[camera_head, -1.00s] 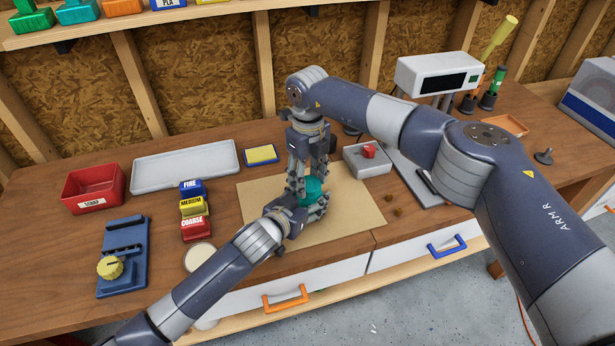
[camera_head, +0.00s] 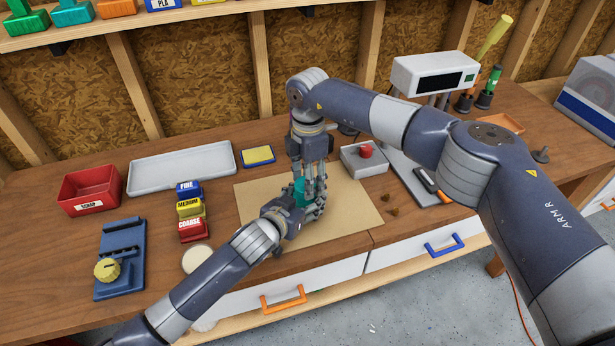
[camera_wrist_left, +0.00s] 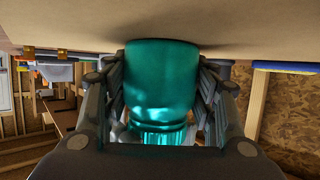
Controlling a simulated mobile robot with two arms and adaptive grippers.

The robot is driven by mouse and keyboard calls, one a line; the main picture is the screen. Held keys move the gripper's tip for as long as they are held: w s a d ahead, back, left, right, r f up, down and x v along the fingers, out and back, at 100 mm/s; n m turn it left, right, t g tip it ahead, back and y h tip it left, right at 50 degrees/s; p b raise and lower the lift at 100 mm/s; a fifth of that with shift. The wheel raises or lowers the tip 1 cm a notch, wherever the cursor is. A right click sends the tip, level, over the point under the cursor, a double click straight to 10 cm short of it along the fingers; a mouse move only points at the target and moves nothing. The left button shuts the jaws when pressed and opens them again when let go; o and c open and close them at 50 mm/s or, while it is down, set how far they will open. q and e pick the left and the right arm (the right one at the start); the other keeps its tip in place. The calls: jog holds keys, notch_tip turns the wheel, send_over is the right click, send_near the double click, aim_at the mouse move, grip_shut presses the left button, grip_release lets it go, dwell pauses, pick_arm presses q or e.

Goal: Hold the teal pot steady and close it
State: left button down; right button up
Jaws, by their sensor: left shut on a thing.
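The teal pot (camera_head: 300,190) stands on the tan mat (camera_head: 355,208) in the head view, mostly covered by both grippers. In the left wrist view, which is upside down, its smooth teal body (camera_wrist_left: 162,75) meets the mat, and a narrower ribbed teal part shows at its top end. My left gripper (camera_head: 308,212) is shut around the pot's body, with fingers on both sides in the wrist view (camera_wrist_left: 166,85). My right gripper (camera_head: 313,182) points down directly over the pot, its fingers at the pot's top. Whether they grip anything is hidden, and I cannot make out a separate lid.
Labelled sanding blocks (camera_head: 190,208), a blue fixture with a yellow knob (camera_head: 120,258), a red scrap bin (camera_head: 90,191) and a grey tray (camera_head: 182,167) lie left. Small brown bits lie nearby.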

jog(key=m, duration=0.5)
jog(key=shift+m, duration=0.3)
jog(key=m, duration=0.5)
jog(key=shift+s, duration=0.15)
jog(key=o, duration=0.6)
jog(key=shift+o, duration=0.2)
